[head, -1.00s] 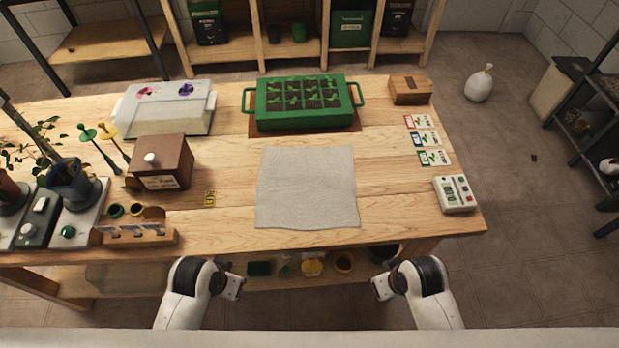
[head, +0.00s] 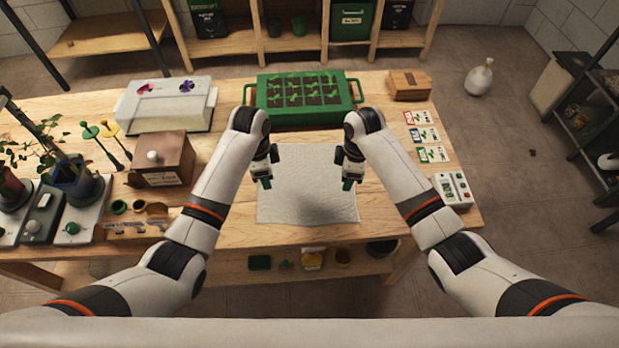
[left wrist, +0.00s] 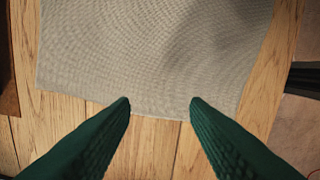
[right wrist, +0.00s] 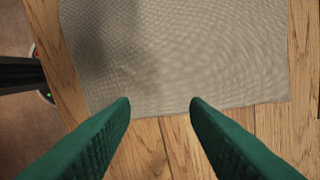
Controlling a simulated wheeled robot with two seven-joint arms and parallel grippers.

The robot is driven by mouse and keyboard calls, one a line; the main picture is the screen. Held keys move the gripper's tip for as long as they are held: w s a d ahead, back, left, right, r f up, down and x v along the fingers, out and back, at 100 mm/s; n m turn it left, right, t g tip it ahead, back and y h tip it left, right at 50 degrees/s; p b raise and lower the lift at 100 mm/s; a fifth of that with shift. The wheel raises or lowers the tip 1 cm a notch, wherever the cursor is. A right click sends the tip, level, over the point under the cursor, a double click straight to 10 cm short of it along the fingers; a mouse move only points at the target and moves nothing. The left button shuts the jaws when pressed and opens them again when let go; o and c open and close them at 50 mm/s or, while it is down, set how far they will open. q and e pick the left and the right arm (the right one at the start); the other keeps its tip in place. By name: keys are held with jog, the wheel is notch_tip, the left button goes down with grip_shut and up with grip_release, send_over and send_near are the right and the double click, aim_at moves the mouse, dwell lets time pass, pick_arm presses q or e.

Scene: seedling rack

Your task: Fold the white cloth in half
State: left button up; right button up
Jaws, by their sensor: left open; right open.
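The white cloth (head: 307,205) lies flat and unfolded on the wooden table, in front of the green seedling tray. My left gripper (head: 266,182) is open above the cloth's left side, and my right gripper (head: 348,184) is open above its right side. In the left wrist view, the open green fingertips (left wrist: 161,102) appear over one edge of the cloth (left wrist: 150,50). In the right wrist view, the fingertips (right wrist: 161,102) also appear over an edge of the cloth (right wrist: 180,60). Neither gripper holds anything. My arms partly hide the cloth's far corners.
The green seedling tray (head: 262,118) stands just behind the cloth. A brown box (head: 164,158) and a white case (head: 135,118) are at the left. Seed cards (head: 424,134) and a white meter (head: 452,190) lie at the right. The table's front edge is close to the cloth.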

pick_arm(q)
jog(key=w+r+m, duration=0.2)
jog(key=w+r, duration=0.1)
jog(key=w, duration=0.1)
pick_arm(e)
jog(key=w+d+r+n, duration=0.1)
jog(key=w+r+n, duration=0.1)
jog(key=w+r, duration=0.15)
pick_arm(q)
notch_tip(320, 180, down, 7)
jog(key=shift+s+d+r, duration=0.1)
jog(key=shift+s+r, duration=0.05)
jog(key=shift+r, duration=0.05)
pick_arm(e)
jog(key=shift+h, duration=0.4)
jog(key=f, duration=0.7)
jog(key=shift+w+d, duration=0.15)
jog(key=shift+w, duration=0.1)
pick_arm(q)
jog(key=shift+f, duration=0.65)
pick_arm(e)
jog(key=shift+f, duration=0.75)
pick_arm(q)
jog(key=shift+f, duration=0.15)
pick_arm(e)
jog(key=shift+f, duration=0.1)
